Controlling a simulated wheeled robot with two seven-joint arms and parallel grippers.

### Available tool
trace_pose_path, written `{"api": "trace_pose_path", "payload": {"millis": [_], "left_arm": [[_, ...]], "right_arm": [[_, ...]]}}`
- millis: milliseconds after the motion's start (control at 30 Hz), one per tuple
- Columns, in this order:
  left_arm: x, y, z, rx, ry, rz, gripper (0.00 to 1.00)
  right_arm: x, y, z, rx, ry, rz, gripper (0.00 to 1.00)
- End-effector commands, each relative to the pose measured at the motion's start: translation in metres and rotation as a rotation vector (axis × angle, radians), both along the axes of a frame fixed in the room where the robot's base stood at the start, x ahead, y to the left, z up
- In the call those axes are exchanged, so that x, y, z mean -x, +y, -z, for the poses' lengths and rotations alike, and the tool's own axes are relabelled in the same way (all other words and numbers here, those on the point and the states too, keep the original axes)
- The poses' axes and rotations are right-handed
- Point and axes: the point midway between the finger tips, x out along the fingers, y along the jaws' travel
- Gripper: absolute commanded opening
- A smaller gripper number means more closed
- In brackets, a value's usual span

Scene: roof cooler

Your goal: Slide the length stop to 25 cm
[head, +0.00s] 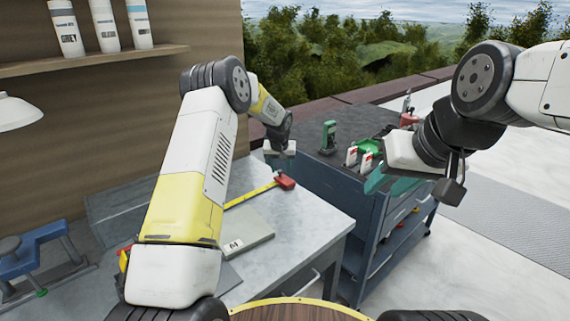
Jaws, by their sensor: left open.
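The length stop (285,181) looks like a small red block at the far right end of a yellow scale strip (248,197) on the grey bench. The scale's numbers are too small to read, and my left arm hides its near part. My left gripper (280,162) is open, pointing down just above and behind the red block. I cannot tell whether its fingers touch the block. My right gripper (386,187) hangs in front of the blue tool cart, away from the scale. Its finger gap is unclear.
A flat grey-green plate marked M (238,237) lies on the bench (308,216) near the scale. The blue cart (349,203) stands right of the bench, with a green item (328,137) and other small things on top. A blue clamp-like tool (35,250) is at left.

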Motion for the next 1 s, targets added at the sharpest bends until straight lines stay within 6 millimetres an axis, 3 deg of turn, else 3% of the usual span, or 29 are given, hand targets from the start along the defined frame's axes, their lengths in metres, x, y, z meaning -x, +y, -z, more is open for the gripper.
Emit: {"api": "trace_pose_path", "payload": {"millis": [400, 867, 1000], "left_arm": [[0.023, -0.001, -0.060, 0.000, -0.003, 0.000, 0.41], [0.028, -0.001, -0.070, 0.001, -0.002, 0.001, 0.41], [0.038, 0.003, -0.090, 0.003, -0.009, 0.003, 0.41]], "right_arm": [[0.000, 0.000, 0.000, 0.000, 0.000, 0.000, 0.36], [0.000, 0.000, 0.000, 0.000, 0.000, 0.000, 0.36], [0.000, 0.000, 0.000, 0.000, 0.000, 0.000, 0.36]]}}
